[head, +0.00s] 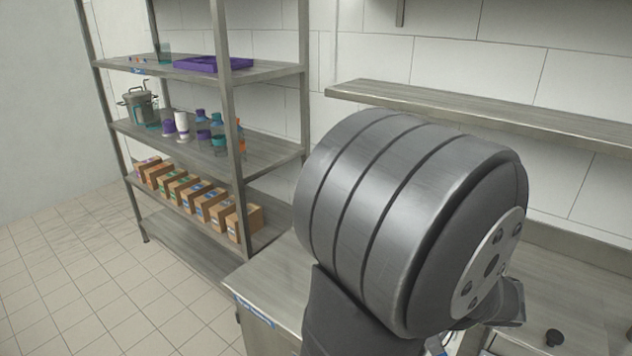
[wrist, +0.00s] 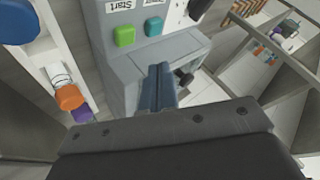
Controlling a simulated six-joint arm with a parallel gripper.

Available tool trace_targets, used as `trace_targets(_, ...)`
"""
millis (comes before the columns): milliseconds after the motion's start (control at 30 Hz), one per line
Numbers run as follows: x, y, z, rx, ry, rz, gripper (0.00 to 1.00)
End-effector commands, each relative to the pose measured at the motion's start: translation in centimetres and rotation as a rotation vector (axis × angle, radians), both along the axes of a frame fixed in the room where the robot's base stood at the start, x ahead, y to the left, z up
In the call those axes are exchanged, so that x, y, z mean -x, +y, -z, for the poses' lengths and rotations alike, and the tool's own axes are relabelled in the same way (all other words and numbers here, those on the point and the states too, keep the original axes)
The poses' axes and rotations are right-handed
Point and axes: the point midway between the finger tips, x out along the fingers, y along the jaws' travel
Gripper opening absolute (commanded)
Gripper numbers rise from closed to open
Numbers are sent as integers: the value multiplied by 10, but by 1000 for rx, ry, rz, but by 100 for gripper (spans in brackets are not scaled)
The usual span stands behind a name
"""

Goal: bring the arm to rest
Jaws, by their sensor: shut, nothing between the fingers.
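My gripper (wrist: 160,70) shows in the wrist view, with its two fingers together and nothing between them. In the head view, a large grey joint of my arm fills the middle right and hides much of the counter. The gripper is not clearly visible there.
A metal shelf rack (head: 228,120) stands at the left, holding a pot (head: 138,105), bottles, boxes and a purple tray (head: 210,64). A steel counter (head: 285,290) runs beside it, under a wall shelf (head: 480,113). The tiled floor (head: 85,270) at the left is clear.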

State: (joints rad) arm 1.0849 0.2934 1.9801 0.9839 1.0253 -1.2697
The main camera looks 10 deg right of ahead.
Motion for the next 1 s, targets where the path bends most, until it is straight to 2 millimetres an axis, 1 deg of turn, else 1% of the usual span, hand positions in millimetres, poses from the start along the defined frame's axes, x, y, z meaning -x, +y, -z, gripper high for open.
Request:
trace_targets(33, 0, 1, 7, -5, 2, 1, 0)
trace_targets(67, 0, 0, 6, -1, 0, 0, 0)
trace_targets(100, 0, -1, -3, 4, -3, -1, 0)
trace_targets(300, 0, 0, -36, 4, -2, -1, 0)
trace_targets(400, 0, 0, -47, 2, -2, 0, 0)
trace_targets(500, 0, 0, -53, 1, 0, -1, 0)
trace_targets(833, 0, 0, -52, -2, 1, 0, 0)
trace_targets(933, 0, 0, -46, -3, 0, 0, 0)
trace_targets(1000, 0, 0, -38, -5, 2, 1, 0)
